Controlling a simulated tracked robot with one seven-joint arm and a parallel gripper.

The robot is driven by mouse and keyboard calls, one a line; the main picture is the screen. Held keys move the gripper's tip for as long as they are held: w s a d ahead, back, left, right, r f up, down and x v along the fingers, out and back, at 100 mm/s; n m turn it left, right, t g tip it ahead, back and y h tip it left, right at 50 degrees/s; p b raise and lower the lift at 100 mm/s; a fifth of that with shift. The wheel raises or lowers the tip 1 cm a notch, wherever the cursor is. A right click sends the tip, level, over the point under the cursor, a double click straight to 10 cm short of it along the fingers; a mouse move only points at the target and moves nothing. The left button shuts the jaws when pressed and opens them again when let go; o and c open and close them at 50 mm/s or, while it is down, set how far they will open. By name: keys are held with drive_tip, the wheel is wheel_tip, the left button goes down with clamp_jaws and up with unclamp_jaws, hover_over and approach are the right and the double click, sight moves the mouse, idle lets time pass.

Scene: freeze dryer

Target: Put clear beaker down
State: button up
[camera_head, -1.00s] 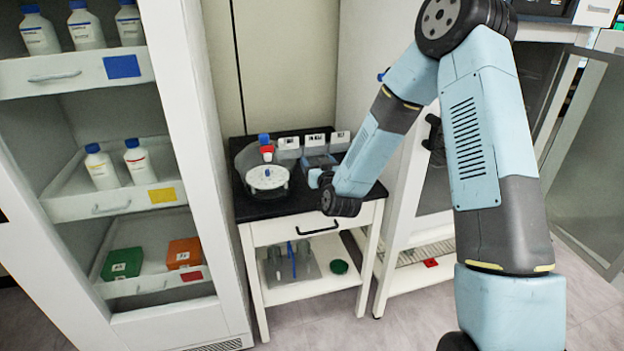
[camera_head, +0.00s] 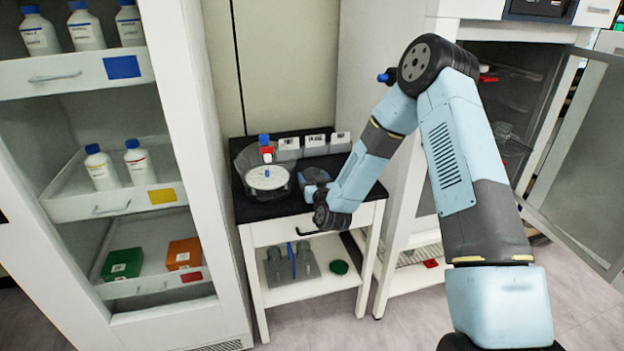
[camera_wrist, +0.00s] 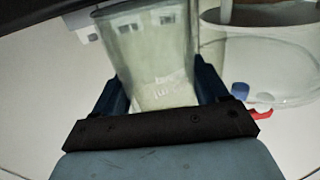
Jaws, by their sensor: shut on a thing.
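The clear beaker (camera_wrist: 155,60) stands between my two dark blue fingers in the wrist view, its rim away from the palm and its walls pale and see-through. My gripper (camera_wrist: 160,88) is shut on it. In the head view my gripper (camera_head: 314,181) is low over the right part of the small black-topped table (camera_head: 280,211), partly hidden by my wrist. The beaker is not clear to make out there. Whether its base touches the table top cannot be told.
A clear round vessel with a white disc (camera_head: 267,178) stands left of my gripper. A blue and red item (camera_head: 265,148) and several grey boxes with white labels (camera_head: 314,144) are behind. A white shelf cabinet (camera_head: 190,120) is left; an open-doored appliance (camera_head: 500,90) is right.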

drive_tip(key=shift+f, duration=0.1)
drive_tip(key=o, duration=1.2)
drive_tip(key=shift+f, duration=0.1)
drive_tip(key=shift+s, duration=0.1)
